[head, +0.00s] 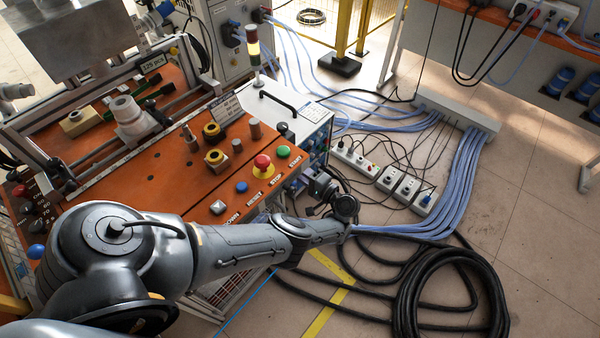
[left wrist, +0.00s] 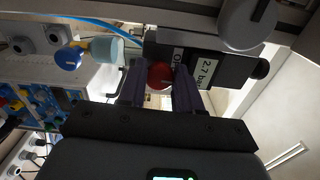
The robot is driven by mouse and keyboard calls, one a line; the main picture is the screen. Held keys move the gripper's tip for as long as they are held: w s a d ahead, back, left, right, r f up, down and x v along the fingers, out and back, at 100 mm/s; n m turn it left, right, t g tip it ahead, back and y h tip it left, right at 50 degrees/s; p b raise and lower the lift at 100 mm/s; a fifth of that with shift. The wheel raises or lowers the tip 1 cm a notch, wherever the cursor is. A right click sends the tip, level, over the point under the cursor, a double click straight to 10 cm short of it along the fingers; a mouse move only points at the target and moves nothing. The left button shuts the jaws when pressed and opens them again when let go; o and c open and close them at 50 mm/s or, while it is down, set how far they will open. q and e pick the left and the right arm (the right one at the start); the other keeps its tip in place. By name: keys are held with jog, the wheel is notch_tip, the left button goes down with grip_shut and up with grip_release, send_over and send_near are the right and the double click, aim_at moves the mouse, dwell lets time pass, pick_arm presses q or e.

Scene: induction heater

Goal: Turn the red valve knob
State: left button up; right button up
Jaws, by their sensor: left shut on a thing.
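The red valve knob (left wrist: 160,75) shows in the left wrist view as a small round red knob beside a dark block with a label reading "2.7 bar". My left gripper (left wrist: 159,88) has one dark finger on each side of the knob and is shut on it. In the head view my left arm reaches across the front of the orange worktop, and the left gripper (head: 322,187) is at the machine's right side. The valve knob cannot be made out in the head view. My right gripper is in neither view.
A red stop button (head: 262,161), a green start button (head: 283,151) and a blue reset button (head: 241,187) sit on the orange worktop (head: 150,200). Black hoses (head: 450,290) coil on the floor. Power strips (head: 405,187) and blue cables lie right of the machine.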

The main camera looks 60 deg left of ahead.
pick_arm(q)
jog(key=shift+n, duration=0.4)
jog(key=o, duration=1)
jog(key=shift+o, duration=0.2)
jog(key=b+v, duration=0.3)
jog(key=v, duration=0.7)
jog(key=shift+w+d, duration=0.2)
jog(key=shift+d, duration=0.15)
jog(key=shift+d, duration=0.1)
